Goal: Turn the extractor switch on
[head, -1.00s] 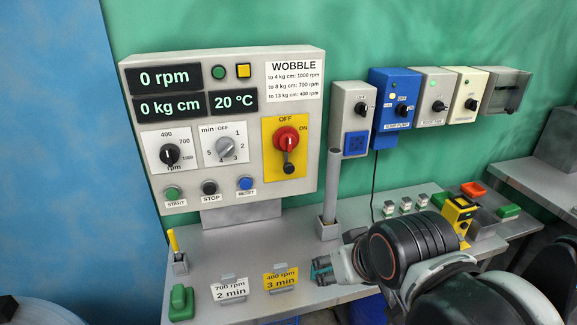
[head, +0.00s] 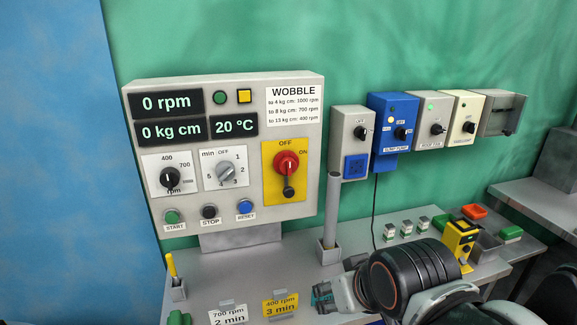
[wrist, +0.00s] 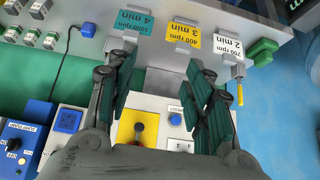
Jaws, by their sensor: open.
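The grey control panel (head: 300,225) on the left carries a yellow plate (head: 301,190) marked OFF at its top and ON at its upper right. On it is a red rotary switch (head: 287,163) with a black handle pointing down; no label names it as the extractor's. In the wrist view the yellow plate (wrist: 126,131) and the switch (wrist: 140,130) appear upside down beyond and between my fingers, partly covered by the wrist. My gripper (head: 322,296) is open and empty, low over the bench in front of the panel, apart from the switch. It also shows in the wrist view (wrist: 163,75).
Several small switch boxes, including a blue one (head: 393,105), hang on the green wall to the right. A grey upright tube (head: 332,215) stands beside the panel. Label cards, such as the yellow one (head: 280,303), stand on the bench (head: 240,270). A yellow device (head: 460,240) sits further right.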

